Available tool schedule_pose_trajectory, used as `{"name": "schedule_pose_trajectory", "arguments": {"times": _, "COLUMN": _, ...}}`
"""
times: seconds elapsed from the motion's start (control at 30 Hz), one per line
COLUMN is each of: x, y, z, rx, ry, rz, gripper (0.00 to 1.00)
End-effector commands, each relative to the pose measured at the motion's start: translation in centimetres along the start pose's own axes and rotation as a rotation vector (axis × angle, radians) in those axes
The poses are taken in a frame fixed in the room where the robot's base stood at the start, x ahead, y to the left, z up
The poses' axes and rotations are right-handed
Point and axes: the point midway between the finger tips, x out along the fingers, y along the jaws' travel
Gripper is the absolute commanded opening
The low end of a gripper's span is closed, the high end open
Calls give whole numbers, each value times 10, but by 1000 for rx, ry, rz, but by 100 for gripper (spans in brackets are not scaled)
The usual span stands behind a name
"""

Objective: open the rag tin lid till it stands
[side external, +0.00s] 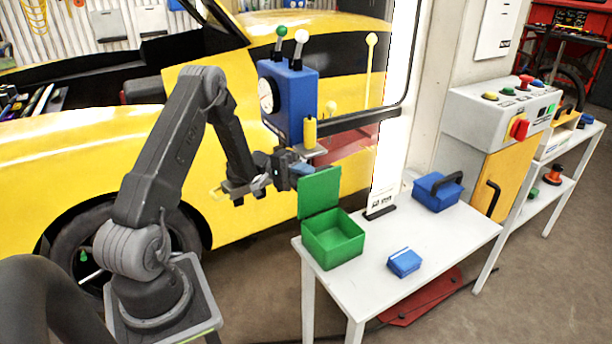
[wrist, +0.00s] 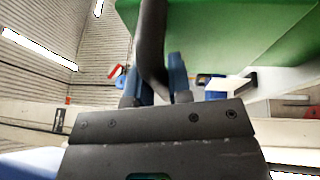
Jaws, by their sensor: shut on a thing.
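The green rag tin (side external: 333,246) sits open at the left end of the white table. Its green lid (side external: 320,193) stands roughly upright at the tin's back edge, and its flat face fills the upper right of the wrist view (wrist: 240,35). My gripper (side external: 301,170) is at the lid's upper edge. In the wrist view, its blue fingers (wrist: 156,82) are closed around a dark curved bar (wrist: 151,40) in front of the lid, which looks like the lid's handle. The side view does not show this grip clearly.
On the white table (side external: 440,243) are a small blue box (side external: 403,262), a blue case (side external: 437,192) with a dark handle and a white sign (side external: 381,200). A blue box with a gauge (side external: 289,100) stands above and behind my gripper. The yellow car (side external: 110,150) is behind my arm.

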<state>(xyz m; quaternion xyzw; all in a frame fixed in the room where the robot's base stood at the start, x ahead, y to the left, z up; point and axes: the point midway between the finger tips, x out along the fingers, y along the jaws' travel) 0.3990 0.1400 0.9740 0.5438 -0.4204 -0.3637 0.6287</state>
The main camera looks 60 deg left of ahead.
Motion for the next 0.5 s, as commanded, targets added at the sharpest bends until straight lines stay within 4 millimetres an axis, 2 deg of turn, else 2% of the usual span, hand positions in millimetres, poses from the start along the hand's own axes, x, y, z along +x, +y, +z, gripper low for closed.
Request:
{"name": "schedule_pose_trajectory", "arguments": {"times": 0.2, "x": -20, "y": -9, "z": -8, "rx": 2, "ry": 2, "rz": -1, "gripper": 0}}
{"name": "schedule_pose_trajectory", "arguments": {"times": 0.43, "x": -20, "y": -8, "z": -8, "rx": 1, "ry": 2, "rz": -2, "gripper": 0}}
{"name": "schedule_pose_trajectory", "arguments": {"times": 0.47, "x": -20, "y": -8, "z": -8, "rx": 1, "ry": 2, "rz": -1, "gripper": 22}}
{"name": "schedule_pose_trajectory", "arguments": {"times": 0.5, "x": -19, "y": -8, "z": -8, "rx": 1, "ry": 2, "rz": -1, "gripper": 26}}
